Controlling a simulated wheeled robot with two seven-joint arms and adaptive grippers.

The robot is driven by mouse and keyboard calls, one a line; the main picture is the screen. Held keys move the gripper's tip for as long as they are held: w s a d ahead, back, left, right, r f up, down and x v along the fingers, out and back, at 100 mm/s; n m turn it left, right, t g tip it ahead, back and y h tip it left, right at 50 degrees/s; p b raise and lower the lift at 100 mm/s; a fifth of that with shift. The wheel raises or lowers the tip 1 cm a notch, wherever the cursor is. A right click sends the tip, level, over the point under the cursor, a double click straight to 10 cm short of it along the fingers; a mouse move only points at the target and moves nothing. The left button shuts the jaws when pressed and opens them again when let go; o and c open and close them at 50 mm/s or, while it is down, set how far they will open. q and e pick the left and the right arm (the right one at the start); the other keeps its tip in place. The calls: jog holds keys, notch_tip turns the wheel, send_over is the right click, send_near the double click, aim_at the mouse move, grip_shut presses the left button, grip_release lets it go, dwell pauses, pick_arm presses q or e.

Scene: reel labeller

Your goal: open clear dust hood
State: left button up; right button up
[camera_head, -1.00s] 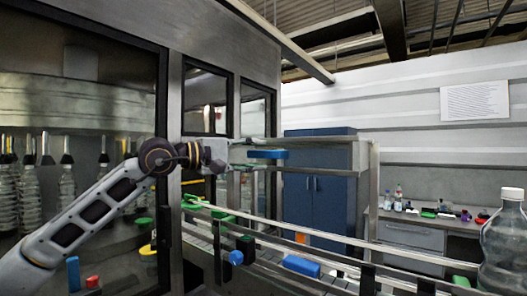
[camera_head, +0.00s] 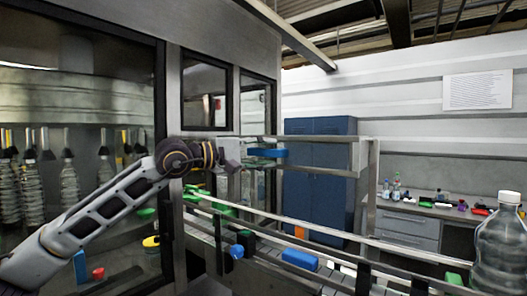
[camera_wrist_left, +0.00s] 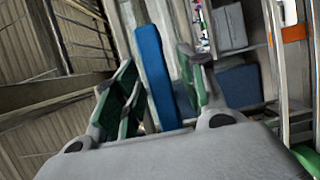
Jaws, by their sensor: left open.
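A blue bar (camera_head: 267,153) stands out from the frame at the middle of the head view and looks like the hood's handle. The clear hood itself is hard to make out against the metalwork. My left gripper (camera_head: 236,165) is just left of the bar, level with it. In the left wrist view the gripper (camera_wrist_left: 155,60) is open, with green pads on its fingers. The blue bar (camera_wrist_left: 152,70) shows between the two fingers there; I cannot tell whether it lies in the jaws or beyond them. I see no contact. My right gripper is not in view.
A conveyor with metal rails (camera_head: 330,235) runs below the bar, with a blue block (camera_head: 300,258) on it. A large clear bottle (camera_head: 500,245) stands at right. A dark-framed glass machine (camera_head: 80,110) fills the left. Blue cabinets (camera_head: 318,190) stand behind.

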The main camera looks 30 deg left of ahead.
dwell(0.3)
pick_arm(q)
grip_shut()
jog(key=shift+r, duration=0.2)
dwell(0.4)
